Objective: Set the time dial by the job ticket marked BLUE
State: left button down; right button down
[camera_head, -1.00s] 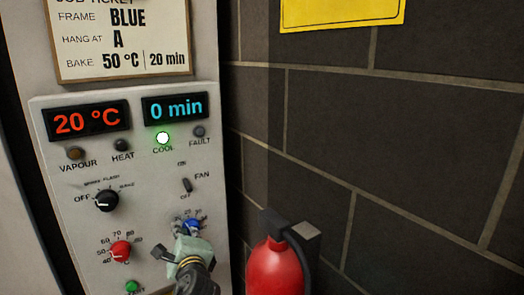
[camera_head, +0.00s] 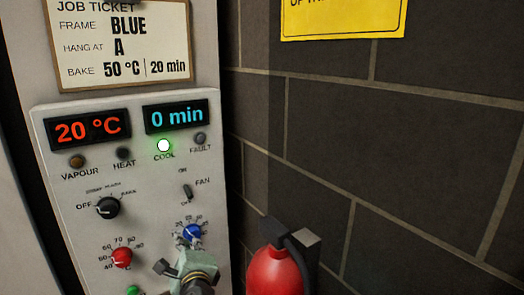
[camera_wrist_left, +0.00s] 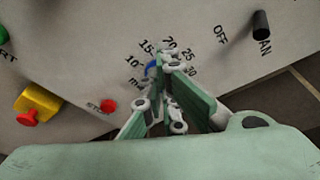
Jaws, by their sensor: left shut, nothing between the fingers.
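The job ticket (camera_head: 120,42) at the top of the panel reads FRAME BLUE, HANG AT A, BAKE 50 °C, 20 min. The blue time dial (camera_head: 192,232) sits low on the panel, with numbers around it. In the left wrist view the dial (camera_wrist_left: 151,69) is mostly hidden behind my fingers; 10, 15, 20, 25 and 30 show around it. I cannot read its pointer surely. My left gripper (camera_head: 188,262) is shut and empty, just below and in front of the dial; its fingers also show in the left wrist view (camera_wrist_left: 170,65). My right gripper is out of view.
The time display (camera_head: 177,117) reads 0 min and the temperature display (camera_head: 90,131) 20 °C. The COOL lamp (camera_head: 163,146) is lit. A red temperature dial (camera_head: 121,257) and FAN switch (camera_head: 187,191) are near. A red extinguisher (camera_head: 275,272) stands right of the panel.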

pick_arm(q)
jog(key=s+d, duration=0.2)
jog(key=shift+s, duration=0.35)
jog(key=s+f+n+g+h+b, duration=0.1)
jog(key=s+f+g+h, duration=0.1)
jog(key=f, duration=1.1)
jog(key=s+f+n+g+h+b, duration=0.1)
jog(key=s+f+g, duration=0.15)
jog(key=f, duration=1.05)
jog(key=s+f+n+g+h+b, duration=0.1)
jog(key=s+f+n+g, duration=0.1)
jog(key=s+f, duration=0.7)
jog(key=s+f+n+g+h+b, duration=0.15)
jog(key=s+f, duration=0.35)
jog(key=f, duration=0.8)
jog(key=s+a+f+n+g+b, duration=0.1)
jog(key=s+f+n, duration=0.3)
jog(key=s, duration=0.9)
jog(key=s+a+f+n+g, duration=0.2)
jog(key=s+f+n+g, duration=0.1)
jog(key=s+f, duration=0.7)
jog(key=s+a+f+n+g+b, duration=0.1)
jog(key=s+f+n, duration=0.3)
jog(key=s, duration=1.2)
notch_tip(320, 180, down, 4)
jog(key=shift+s+a+f+n+g+h+b, duration=0.15)
jog(key=shift+a+n+g+h+b, duration=0.2)
jog(key=shift+a+g, duration=0.3)
